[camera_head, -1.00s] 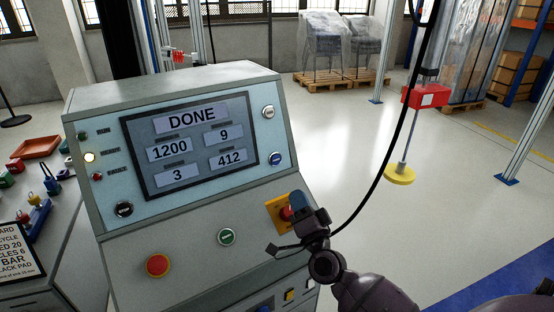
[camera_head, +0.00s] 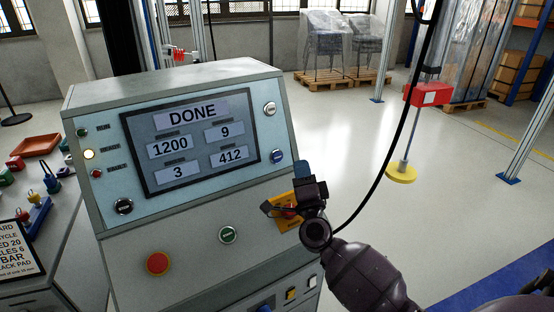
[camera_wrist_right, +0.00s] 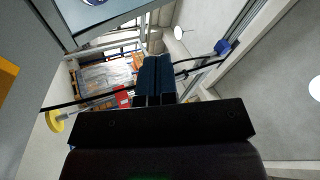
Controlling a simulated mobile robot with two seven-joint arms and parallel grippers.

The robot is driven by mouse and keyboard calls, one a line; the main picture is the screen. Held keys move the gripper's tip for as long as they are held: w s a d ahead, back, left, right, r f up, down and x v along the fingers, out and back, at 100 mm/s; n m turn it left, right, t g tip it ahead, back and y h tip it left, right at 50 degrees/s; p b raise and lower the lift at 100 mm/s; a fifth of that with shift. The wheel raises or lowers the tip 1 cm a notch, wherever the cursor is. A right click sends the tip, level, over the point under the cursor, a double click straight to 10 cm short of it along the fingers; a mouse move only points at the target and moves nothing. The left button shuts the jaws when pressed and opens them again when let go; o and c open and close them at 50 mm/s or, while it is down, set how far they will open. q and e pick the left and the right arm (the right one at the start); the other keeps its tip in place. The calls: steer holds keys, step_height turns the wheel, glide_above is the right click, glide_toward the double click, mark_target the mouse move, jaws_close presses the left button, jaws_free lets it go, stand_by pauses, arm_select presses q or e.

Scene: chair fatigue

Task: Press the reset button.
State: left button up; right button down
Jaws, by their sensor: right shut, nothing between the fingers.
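A grey console (camera_head: 180,85) stands in front of me with a screen reading DONE. Its round buttons include a white one (camera_head: 269,109), a blue one (camera_head: 277,157), a black one (camera_head: 123,206), a green one (camera_head: 228,235) and a large red one (camera_head: 157,263). Their labels are too small to read, so I cannot tell by label which is reset. My right gripper (camera_head: 302,168) is shut and empty, its blue fingertips just right of the blue button, apparently apart from it. The shut fingers also show in the right wrist view (camera_wrist_right: 155,76). My left gripper is not in view.
A yellow plate (camera_head: 283,200) with a red knob is partly hidden behind my right wrist. A black cable (camera_head: 385,160) hangs to the right of the gripper. A side table with small parts and an orange tray (camera_head: 36,147) stands left. Open floor lies behind.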

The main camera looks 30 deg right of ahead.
mark_target(278, 157)
steer(key=w, duration=0.2)
steer(key=w+f+b, duration=0.1)
steer(key=w+b, duration=0.1)
steer(key=w, duration=0.1)
steer(key=shift+w+d+f, duration=0.1)
steer(key=shift+w+f, duration=0.25)
steer(key=shift+w, duration=0.5)
stand_by(0.3)
stand_by(0.8)
stand_by(0.4)
steer(key=shift+w+f, duration=0.15)
steer(key=shift+w, duration=0.25)
steer(key=shift+w, duration=0.1)
stand_by(0.4)
